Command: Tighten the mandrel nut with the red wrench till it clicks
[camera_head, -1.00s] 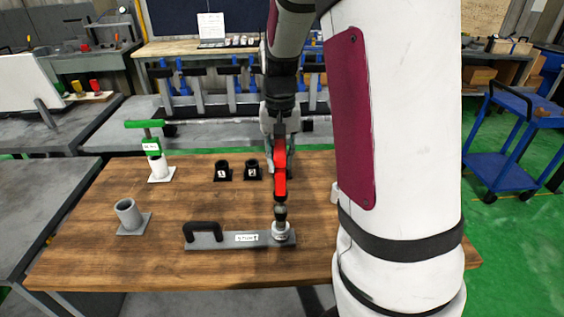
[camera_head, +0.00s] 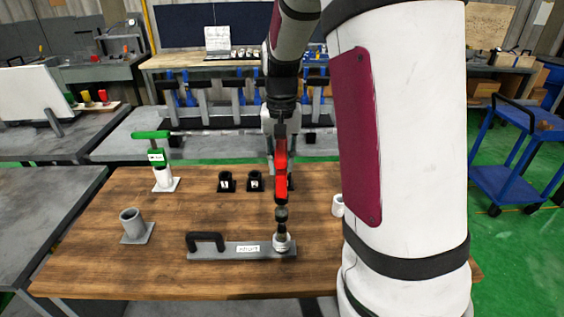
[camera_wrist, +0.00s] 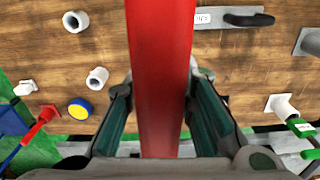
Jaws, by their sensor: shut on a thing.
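The red wrench (camera_head: 280,166) is held in my gripper (camera_head: 280,140), which is shut on its handle above the table. In the wrist view the red handle (camera_wrist: 160,80) runs between the two fingers and hides much of the middle. The wrench's dark lower end (camera_head: 281,214) is at the top of the mandrel (camera_head: 282,242), on the right end of a grey labelled fixture (camera_head: 225,251) with a black handle. The nut itself is too small to make out, and I cannot tell whether the wrench is seated on it.
A grey cup on a plate (camera_head: 131,224) stands at left, a green-handled tool in a white holder (camera_head: 162,178) behind it. Two black numbered holders (camera_head: 227,181) stand behind the fixture. White rings (camera_wrist: 97,77) and a blue-yellow round piece (camera_wrist: 79,108) lie on the table.

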